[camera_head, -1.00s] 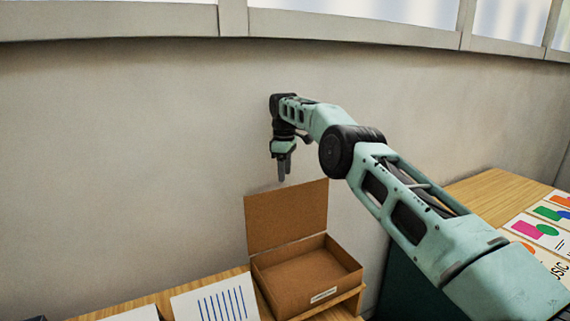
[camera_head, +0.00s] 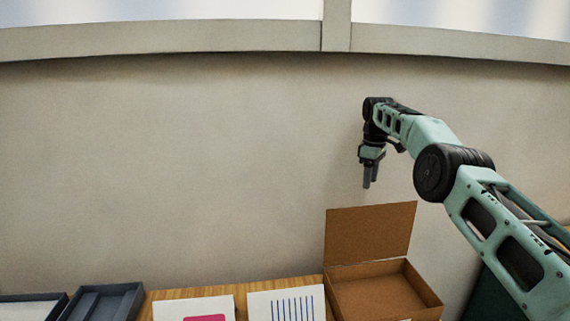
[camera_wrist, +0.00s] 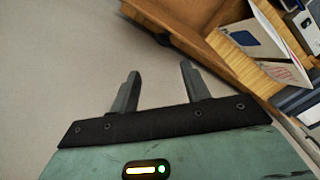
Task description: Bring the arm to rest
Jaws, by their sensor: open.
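My gripper (camera_head: 370,176) hangs at the end of my arm, pointing down, in front of the wall and above the raised lid of a brown cardboard box. In the wrist view its two grey fingers (camera_wrist: 158,88) are apart with nothing between them. The arm reaches in from the right of the head view. The open cardboard box (camera_head: 378,292) stands on the table below the gripper, its lid upright at the back, and its visible inside looks empty. The gripper does not touch the box.
A card with blue stripes (camera_head: 286,304) and a card with a pink shape (camera_head: 193,309) lie on the wooden table (camera_head: 238,287) left of the box. A dark tray (camera_head: 103,302) sits farther left. The plain wall (camera_head: 180,160) rises behind.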

